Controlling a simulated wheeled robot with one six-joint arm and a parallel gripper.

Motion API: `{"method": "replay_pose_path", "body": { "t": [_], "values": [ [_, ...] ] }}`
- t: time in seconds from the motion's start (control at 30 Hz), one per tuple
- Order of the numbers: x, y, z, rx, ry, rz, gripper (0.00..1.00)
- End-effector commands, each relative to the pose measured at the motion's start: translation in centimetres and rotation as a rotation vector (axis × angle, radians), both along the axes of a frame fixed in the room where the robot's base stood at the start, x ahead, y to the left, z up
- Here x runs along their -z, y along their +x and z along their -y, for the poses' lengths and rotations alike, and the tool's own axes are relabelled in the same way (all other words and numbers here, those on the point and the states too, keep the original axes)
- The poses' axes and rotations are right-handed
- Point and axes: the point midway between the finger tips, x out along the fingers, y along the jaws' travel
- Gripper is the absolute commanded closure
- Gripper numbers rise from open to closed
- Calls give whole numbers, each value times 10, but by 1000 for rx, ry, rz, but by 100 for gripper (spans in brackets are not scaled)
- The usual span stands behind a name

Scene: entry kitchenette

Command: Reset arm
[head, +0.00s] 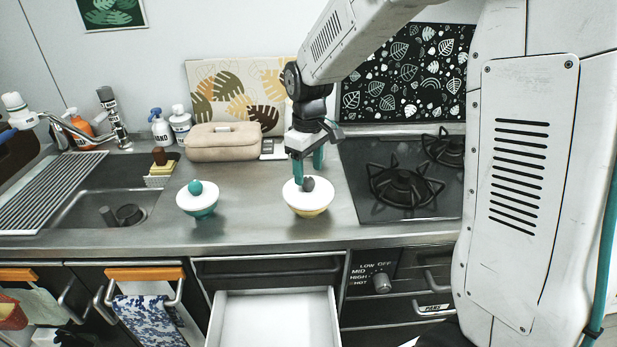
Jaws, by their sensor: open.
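My gripper (309,166) has teal fingers pointing down and is open. It is just above a white-lidded yellow bowl (307,204) with a dark knob (308,184) on the counter. One finger is close beside the knob; I cannot tell whether it touches. My white arm comes in from the upper right.
A teal bowl (203,212) with a white lid and teal knob (195,187) stands to the left. The sink (90,208) is further left, the gas stove (400,190) to the right. A beige case (222,143) stands behind. Below, a white drawer (275,318) is open and looks empty.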

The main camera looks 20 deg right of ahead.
Motion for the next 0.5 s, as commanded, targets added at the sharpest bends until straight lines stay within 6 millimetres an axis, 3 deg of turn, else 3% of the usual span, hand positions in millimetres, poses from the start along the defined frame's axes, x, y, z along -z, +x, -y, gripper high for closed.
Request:
{"method": "replay_pose_path", "body": {
  "t": [0.2, 0.5],
  "values": [
    [-32, 0, 0, 0, 0, 1, 42],
    [-40, -3, 0, 41, -1, -12, 42]
  ]
}}
